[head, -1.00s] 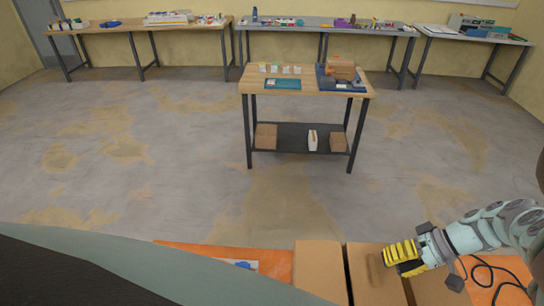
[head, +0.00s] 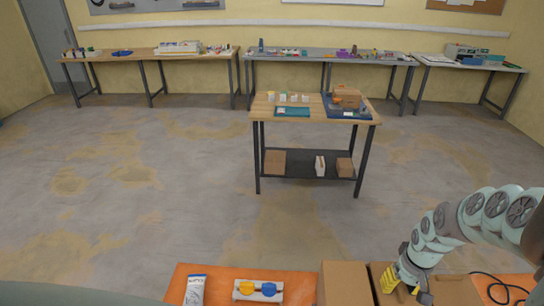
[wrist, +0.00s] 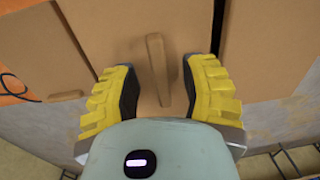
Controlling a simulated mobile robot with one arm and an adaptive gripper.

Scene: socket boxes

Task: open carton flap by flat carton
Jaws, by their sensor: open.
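Brown cartons stand side by side on an orange surface at the bottom right of the head view, the left one (head: 345,283) showing most clearly. My gripper (head: 391,282) points down over the carton to its right. In the wrist view my gripper (wrist: 160,93) is open, its two yellow fingers spread. A raised cardboard bar (wrist: 157,68) on a brown flap (wrist: 130,30) shows between and beyond the fingers. I cannot tell whether the fingers touch the flap. The bar is not clear in the head view, where my gripper and arm cover part of the cartons.
Another carton (wrist: 265,50) lies across a dark gap in the wrist view. The orange surface (head: 215,278) carries a white packet (head: 194,290) and a holder with yellow and blue parts (head: 258,291). A black cable (head: 497,287) lies at right. A workbench (head: 350,115) stands across open floor.

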